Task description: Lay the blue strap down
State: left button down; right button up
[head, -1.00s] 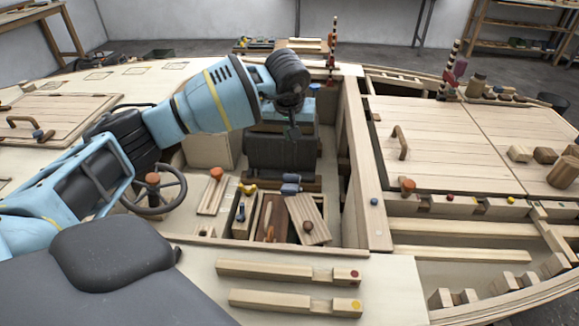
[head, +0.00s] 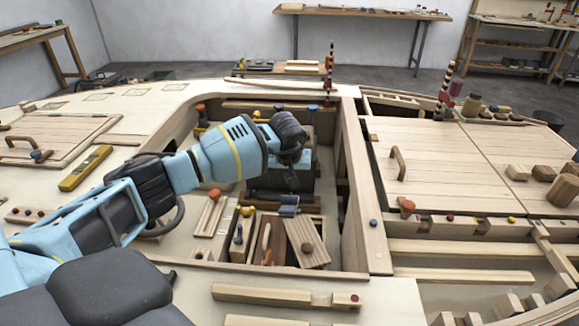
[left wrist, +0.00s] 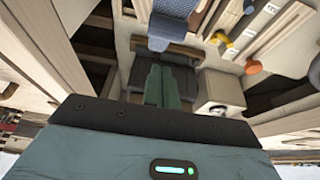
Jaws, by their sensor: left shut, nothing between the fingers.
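A small dark-blue piece (head: 289,205), which may be the blue strap, shows at the back of the open wooden tray in the hull's well. A blue woven-looking piece (left wrist: 175,22), perhaps the same one, is at the top of the left wrist view, beyond my fingertips. My right gripper is not in view.
The wooden tray (head: 240,258) holds dark wood and a tilted slatted board (head: 305,240). A yellow spirit level (head: 86,168) lies on the left deck. Plywood walls (head: 362,190) bound the well.

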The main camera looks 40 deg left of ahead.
aim_at(290, 205)
pick_arm(q)
jog(key=shift+s+d+f, duration=0.2)
jog(key=shift+s+f, duration=0.15)
jog(key=shift+f, duration=0.4)
jog(key=shift+s+d+f, duration=0.2)
jog(key=shift+s+f, duration=0.1)
jog(key=shift+f, duration=0.45)
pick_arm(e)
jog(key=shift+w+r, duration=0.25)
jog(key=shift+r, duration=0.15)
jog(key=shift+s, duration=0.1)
